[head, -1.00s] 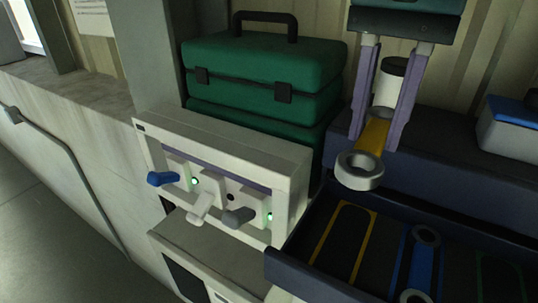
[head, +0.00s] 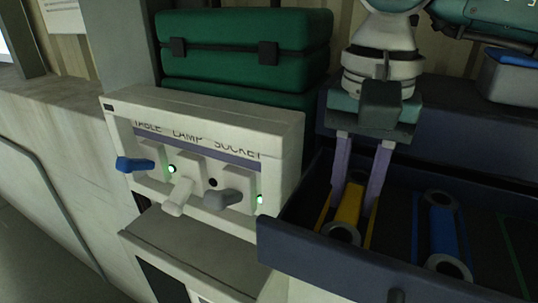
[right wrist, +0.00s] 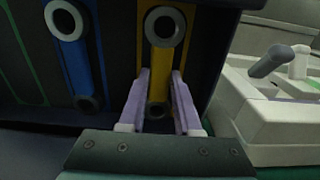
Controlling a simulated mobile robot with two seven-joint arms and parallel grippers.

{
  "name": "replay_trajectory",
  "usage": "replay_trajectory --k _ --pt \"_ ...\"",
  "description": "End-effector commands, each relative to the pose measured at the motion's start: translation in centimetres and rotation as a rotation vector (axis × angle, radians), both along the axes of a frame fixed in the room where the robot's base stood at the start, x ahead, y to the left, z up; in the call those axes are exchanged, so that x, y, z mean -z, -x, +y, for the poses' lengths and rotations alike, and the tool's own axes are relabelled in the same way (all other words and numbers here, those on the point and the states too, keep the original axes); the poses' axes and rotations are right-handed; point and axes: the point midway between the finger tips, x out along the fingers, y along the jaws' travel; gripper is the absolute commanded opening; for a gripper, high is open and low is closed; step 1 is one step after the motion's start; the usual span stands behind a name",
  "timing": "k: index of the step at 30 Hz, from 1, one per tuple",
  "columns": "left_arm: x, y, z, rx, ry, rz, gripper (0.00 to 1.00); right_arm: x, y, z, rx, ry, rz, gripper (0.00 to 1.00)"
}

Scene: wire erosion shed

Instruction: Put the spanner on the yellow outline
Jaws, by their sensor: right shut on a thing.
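The spanner (head: 347,207) has a yellow shank and grey ring ends; it also shows in the right wrist view (right wrist: 160,65). My right gripper (head: 356,205) is shut on its shank, with one lilac finger on each side. The spanner is down inside the open dark drawer (head: 315,248), over the yellow outline (head: 322,216) and lined up along it. Parts of the outline show on both sides of the spanner. I cannot tell whether the spanner touches the drawer floor. My left gripper is not in view.
A blue spanner (head: 443,230) lies in the drawer to the right, with a green outline (head: 512,255) beyond it. A pale switch panel (head: 205,130) with levers (head: 180,195) stands close on the left. Green cases (head: 245,50) stand behind.

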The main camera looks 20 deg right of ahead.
Motion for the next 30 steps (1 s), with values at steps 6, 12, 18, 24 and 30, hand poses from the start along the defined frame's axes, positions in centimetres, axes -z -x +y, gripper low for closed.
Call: replay_trajectory --k 6,12,18,24,30 --pt "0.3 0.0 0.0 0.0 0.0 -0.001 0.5 0.1 0.0 0.0 0.0 -0.001 -0.002 0.0" --pt "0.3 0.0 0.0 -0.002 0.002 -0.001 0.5 0.2 0.0 0.0 0.0 -0.001 -0.001 0.45" --pt "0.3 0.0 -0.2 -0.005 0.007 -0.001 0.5 0.2 0.0 0.0 0.0 0.0 0.0 0.62" --pt "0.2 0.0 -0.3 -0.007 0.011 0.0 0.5 0.1 0.0 0.0 0.0 0.0 0.0 0.62" --pt "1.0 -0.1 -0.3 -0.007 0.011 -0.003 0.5 -1.4 -0.2 0.0 0.0 -0.002 -0.009 0.62"
